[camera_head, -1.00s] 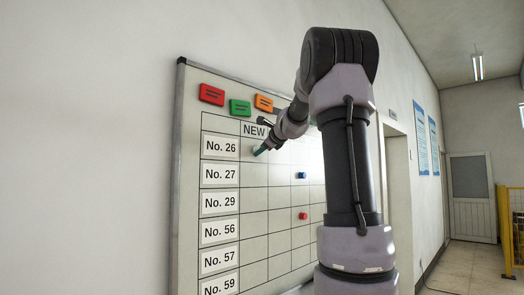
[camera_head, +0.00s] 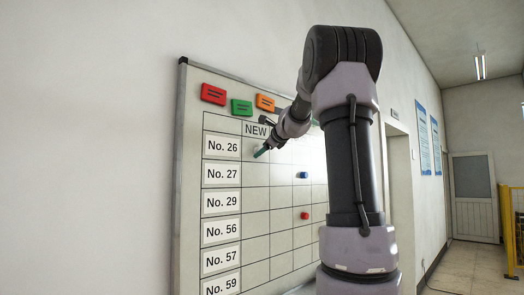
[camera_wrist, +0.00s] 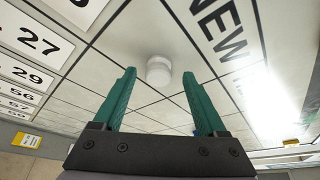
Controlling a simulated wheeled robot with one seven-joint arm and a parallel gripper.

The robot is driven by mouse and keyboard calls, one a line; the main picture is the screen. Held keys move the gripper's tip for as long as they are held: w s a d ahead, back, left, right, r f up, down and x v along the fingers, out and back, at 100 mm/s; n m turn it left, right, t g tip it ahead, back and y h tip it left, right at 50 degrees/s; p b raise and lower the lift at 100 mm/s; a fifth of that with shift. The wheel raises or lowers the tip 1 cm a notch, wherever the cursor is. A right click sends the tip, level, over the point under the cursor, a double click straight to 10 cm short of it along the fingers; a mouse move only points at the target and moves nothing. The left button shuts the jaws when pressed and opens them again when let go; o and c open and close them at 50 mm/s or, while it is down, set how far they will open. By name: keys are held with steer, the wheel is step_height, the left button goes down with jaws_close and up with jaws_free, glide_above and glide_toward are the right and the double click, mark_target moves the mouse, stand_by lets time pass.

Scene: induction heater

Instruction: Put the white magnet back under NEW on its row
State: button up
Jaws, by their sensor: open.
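The white magnet (camera_wrist: 158,70) sits against the whiteboard surface in the wrist view, beyond and between my fingertips. A clear gap separates it from both fingers. The NEW header (camera_wrist: 222,28) is to its right there. My gripper (camera_wrist: 163,88) is open, with its two green fingers spread and nothing between them. In the head view my gripper (camera_head: 261,152) is in front of the board under NEW (camera_head: 255,129), level with the No. 26 label (camera_head: 221,146). I cannot make out the white magnet in the head view.
The whiteboard (camera_head: 227,281) hangs on the left wall. A blue magnet (camera_head: 303,175) and a red magnet (camera_head: 305,216) sit farther right on it. Red (camera_head: 213,94), green (camera_head: 241,107) and orange (camera_head: 265,103) tags line its top.

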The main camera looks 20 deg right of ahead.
steer(key=a+v, duration=0.1)
steer(key=v, duration=0.9)
steer(key=s+a+f+n+g+y, duration=0.2)
steer(key=s+a+f+n+g, duration=0.2)
steer(key=s+a+f+n, duration=0.9)
steer(key=s+a+f+n+g+h, duration=0.1)
steer(key=s+a+f+n+g, duration=0.2)
steer(key=s+f+n, duration=0.5)
steer(key=s+a+f, duration=0.1)
steer(key=s+f, duration=0.3)
steer(key=s, duration=0.2)
steer(key=shift+a+f+n+g, duration=0.25)
steer(key=shift+a+n+g, duration=0.05)
